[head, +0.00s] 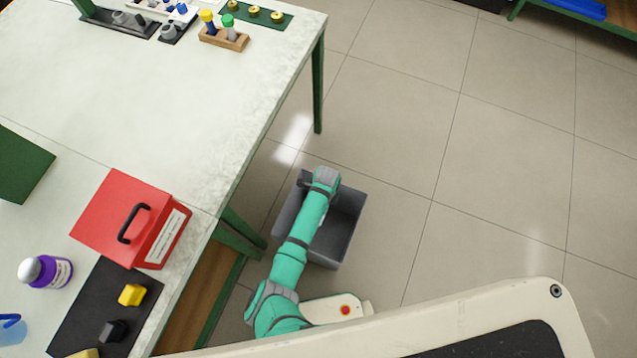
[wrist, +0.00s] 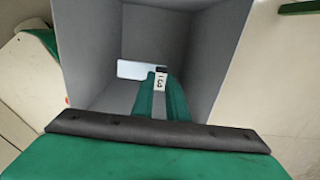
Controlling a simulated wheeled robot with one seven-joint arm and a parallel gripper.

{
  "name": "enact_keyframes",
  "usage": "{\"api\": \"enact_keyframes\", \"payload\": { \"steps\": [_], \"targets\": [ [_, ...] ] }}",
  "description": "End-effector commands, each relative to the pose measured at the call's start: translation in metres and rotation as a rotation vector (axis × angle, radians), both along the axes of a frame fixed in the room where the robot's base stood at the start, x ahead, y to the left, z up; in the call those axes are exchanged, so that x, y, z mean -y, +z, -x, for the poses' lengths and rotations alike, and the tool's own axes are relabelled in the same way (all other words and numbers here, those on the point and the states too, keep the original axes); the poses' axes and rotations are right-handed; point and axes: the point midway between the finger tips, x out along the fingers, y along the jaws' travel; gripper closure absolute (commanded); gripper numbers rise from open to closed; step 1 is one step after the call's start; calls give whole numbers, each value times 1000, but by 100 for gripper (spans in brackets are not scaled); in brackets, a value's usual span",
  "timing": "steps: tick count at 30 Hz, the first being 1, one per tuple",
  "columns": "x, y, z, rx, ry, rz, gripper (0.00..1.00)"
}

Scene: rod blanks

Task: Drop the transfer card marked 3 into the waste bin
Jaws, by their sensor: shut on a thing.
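The grey waste bin (head: 350,222) stands on the floor beside the table, with my arm reaching over it. In the wrist view, its inner walls (wrist: 205,55) surround my gripper (wrist: 161,84), which points down into the opening. The green fingers are shut on a small piece with a dark end and a white label (wrist: 160,80) with dark marks, seemingly the transfer card; the marks are too small to read surely. A pale rectangle (wrist: 138,70) shows just left of it; I cannot tell whether it is part of the card or lies in the bin. My arm hides the fingers in the head view.
The pale table (head: 200,110) stands left of the bin, its green leg close by. On it are a red box (head: 125,215) with a black handle, a purple bottle (head: 47,271), a black mat (head: 85,310) and a wooden tube holder (head: 224,39). Floor on the right is clear.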

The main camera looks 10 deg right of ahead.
Motion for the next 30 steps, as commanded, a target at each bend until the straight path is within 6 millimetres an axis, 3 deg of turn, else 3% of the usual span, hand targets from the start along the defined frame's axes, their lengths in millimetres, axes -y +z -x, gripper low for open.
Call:
{"api": "enact_keyframes", "payload": {
  "steps": [5, 6, 8, 20, 30],
  "targets": [
    [0, 0, 0, 0, 0, 0, 100],
    [0, 0, 0, 0, 0, 0, 80],
    [0, 0, 0, 0, 0, 0, 65],
    [0, 6, 0, 0, 0, 0, 65],
    [0, 63, -1, 4, -1, 0, 65]
  ]
}}
